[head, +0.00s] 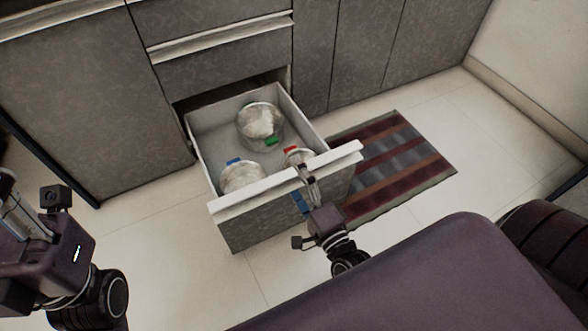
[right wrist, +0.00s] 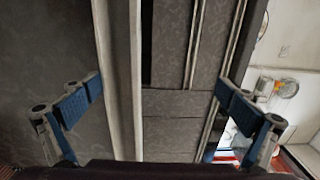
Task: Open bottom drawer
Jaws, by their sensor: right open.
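The bottom drawer (head: 250,235) is pulled well out of the grey cabinet, with a white strip along the top of its front. Several clear round containers with pale contents stand inside, including one (head: 260,122) at the back. My right gripper (head: 306,190) is at the right part of the drawer front, by the white strip. In the right wrist view its two blue-padded fingers (right wrist: 155,112) are spread wide, with nothing clamped between them. Whether a finger touches the drawer is unclear. My left gripper (head: 22,218) is at the left edge, away from the drawer; its fingers are partly cut off.
A drawer (head: 222,52) with a white strip above the open one is shut. Grey cabinet doors (head: 85,100) stand on both sides. A striped rug (head: 398,168) lies on the tiled floor right of the drawer. Bare floor (head: 180,255) lies left of it.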

